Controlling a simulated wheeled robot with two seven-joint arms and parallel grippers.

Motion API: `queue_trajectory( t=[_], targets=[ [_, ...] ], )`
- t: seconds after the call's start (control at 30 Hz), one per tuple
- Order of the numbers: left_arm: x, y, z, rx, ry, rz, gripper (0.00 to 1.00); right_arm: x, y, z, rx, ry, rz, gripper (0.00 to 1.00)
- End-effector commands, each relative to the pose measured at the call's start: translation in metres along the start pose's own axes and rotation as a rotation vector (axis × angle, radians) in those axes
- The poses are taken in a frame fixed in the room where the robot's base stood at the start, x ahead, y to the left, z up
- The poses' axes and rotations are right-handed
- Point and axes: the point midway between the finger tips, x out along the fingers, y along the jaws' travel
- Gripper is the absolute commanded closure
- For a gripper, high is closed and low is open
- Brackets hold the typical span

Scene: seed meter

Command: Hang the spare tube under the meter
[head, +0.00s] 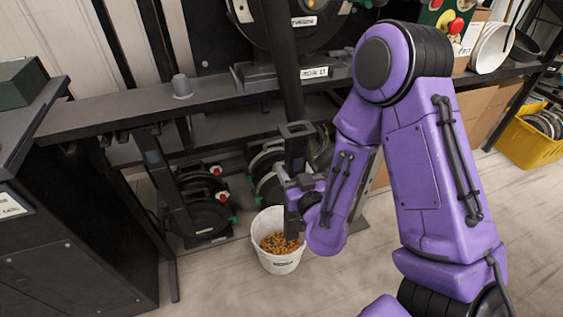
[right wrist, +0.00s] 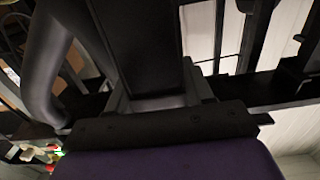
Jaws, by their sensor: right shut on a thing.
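The meter (head: 312,28) is a dark round housing on the rail at the top of the head view, with a label reading roughly "ROW 13" below it. A long black tube (head: 296,150) stands nearly upright under it, its lower end in front of the bucket. My right gripper (head: 297,186) is shut around the tube's lower half. I cannot tell whether the tube's top touches the meter. In the right wrist view a dark upright piece (right wrist: 140,45) rises before the palm. My left gripper is out of view.
A white bucket of yellow-brown grains (head: 277,262) stands on the floor beneath the tube. A grey cup (head: 181,86) sits on the dark rail (head: 110,113). Dark wheels (head: 205,212) stand left of the bucket. A yellow crate (head: 530,142) is at right; open floor lies in front.

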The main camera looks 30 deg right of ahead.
Motion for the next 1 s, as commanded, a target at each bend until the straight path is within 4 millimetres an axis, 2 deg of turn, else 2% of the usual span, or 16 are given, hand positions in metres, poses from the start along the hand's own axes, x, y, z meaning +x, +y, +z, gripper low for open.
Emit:
queue_trajectory(
  t=[0.17,1.0],
  targets=[
    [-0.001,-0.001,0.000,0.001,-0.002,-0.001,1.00,0.008,0.001,-0.001,0.002,0.003,0.003,1.00],
    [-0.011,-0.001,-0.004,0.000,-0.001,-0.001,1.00,0.078,0.001,-0.002,0.001,0.002,0.001,1.00]
  ],
)
